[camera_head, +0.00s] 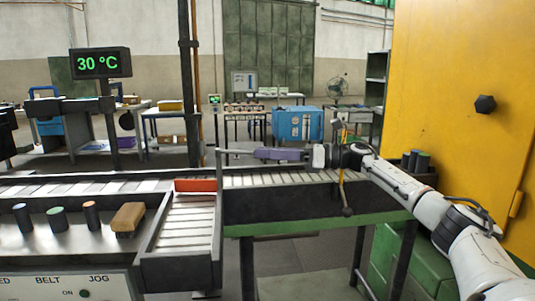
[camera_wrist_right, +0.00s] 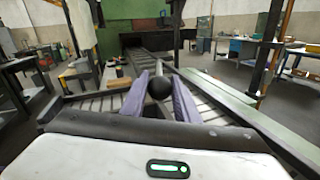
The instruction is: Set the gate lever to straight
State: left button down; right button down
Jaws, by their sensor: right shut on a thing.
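My right gripper (camera_head: 262,154) reaches in from the right over the roller conveyor, with its purple fingers pointing left. In the wrist view the fingers (camera_wrist_right: 161,80) are closed on either side of a round black knob (camera_wrist_right: 160,88), which I take as the gate lever's end. In the head view a thin grey bar (camera_head: 236,152) runs from an upright post (camera_head: 218,175) to the fingertips; the knob is hidden there. An orange-red plate (camera_head: 196,185), perhaps the gate, stands across the top of the side chute. My left gripper is not in view.
The side chute (camera_head: 185,225) slopes toward me from the main conveyor (camera_head: 285,177). Several billets and a brown block (camera_head: 127,217) stand on the left bench. A yellow rod with a dark knob (camera_head: 347,211) hangs below my right arm. A yellow cabinet (camera_head: 455,80) is at right.

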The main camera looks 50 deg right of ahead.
jog(key=c, duration=1.4)
grip_release()
jog(key=shift+w, duration=0.1)
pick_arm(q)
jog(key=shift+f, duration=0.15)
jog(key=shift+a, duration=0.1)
pick_arm(e)
jog(key=shift+s+d+f, duration=0.1)
jog(key=shift+s+d, duration=0.05)
jog(key=shift+s, duration=0.1)
pick_arm(q)
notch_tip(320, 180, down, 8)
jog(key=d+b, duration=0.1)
jog(key=b, duration=1.1)
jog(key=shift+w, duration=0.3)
pick_arm(e)
jog(key=v, duration=0.9)
jog(key=shift+s+d, duration=0.2)
jog(key=shift+s, duration=0.15)
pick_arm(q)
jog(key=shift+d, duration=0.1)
